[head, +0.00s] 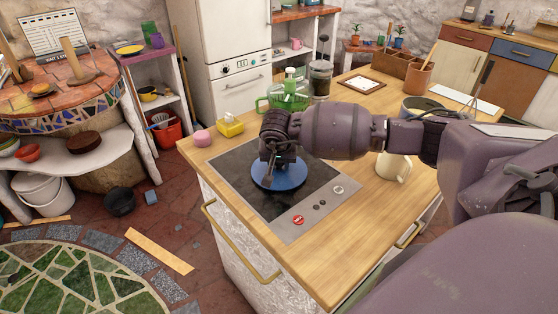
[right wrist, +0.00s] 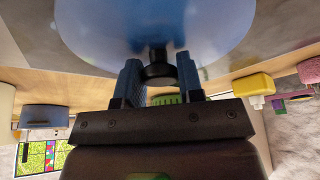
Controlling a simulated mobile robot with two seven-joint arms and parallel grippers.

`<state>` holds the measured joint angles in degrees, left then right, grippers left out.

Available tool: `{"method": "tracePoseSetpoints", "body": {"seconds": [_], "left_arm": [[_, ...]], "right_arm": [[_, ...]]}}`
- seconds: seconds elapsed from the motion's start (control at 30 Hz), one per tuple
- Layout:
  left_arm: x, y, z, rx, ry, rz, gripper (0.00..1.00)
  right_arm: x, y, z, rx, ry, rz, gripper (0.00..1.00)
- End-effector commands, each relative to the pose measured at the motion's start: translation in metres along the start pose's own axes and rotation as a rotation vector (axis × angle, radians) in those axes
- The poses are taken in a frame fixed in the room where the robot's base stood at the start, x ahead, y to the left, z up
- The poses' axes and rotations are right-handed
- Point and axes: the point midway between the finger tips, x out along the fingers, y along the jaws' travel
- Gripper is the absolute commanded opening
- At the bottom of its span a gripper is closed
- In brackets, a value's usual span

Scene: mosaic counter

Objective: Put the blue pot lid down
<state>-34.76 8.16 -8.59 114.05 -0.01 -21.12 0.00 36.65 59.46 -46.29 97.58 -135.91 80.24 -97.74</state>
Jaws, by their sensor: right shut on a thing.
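The blue pot lid (head: 280,178) is a round disc over the dark cooktop (head: 304,192) on the wooden counter. It looks roughly level; I cannot tell whether it touches the cooktop. My right gripper (head: 274,160) is above the lid, pointing down. In the right wrist view the lid (right wrist: 160,25) fills the top middle, and its black knob (right wrist: 158,74) sits between the two fingers of my right gripper (right wrist: 160,66). My right gripper is shut on this knob. My left gripper is not in view.
A red-and-white knob (head: 298,220) is on the cooktop's front panel. A cream mug (head: 393,166) is to the right. The counter's front right is clear.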

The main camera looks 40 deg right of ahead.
Motion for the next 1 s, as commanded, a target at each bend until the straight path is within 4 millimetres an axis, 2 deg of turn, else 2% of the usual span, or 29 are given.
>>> {"method": "tracePoseSetpoints", "body": {"seconds": [0.37, 0.4, 0.57, 0.87, 1.0], "left_arm": [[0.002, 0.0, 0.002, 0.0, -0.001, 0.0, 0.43], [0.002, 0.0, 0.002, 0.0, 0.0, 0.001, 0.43], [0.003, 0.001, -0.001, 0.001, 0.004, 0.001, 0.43], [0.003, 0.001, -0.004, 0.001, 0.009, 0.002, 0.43], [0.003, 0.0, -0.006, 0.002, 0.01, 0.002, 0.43]], "right_arm": [[0.003, 0.0, 0.001, 0.0, 0.002, -0.001, 0.08], [0.003, 0.0, 0.001, 0.0, 0.002, -0.001, 0.38], [0.003, 0.0, 0.001, 0.001, 0.002, -0.001, 0.6], [0.001, 0.0, 0.0, 0.001, 0.002, -0.001, 0.6], [-0.009, -0.001, -0.001, 0.0, 0.004, -0.004, 0.6]]}}
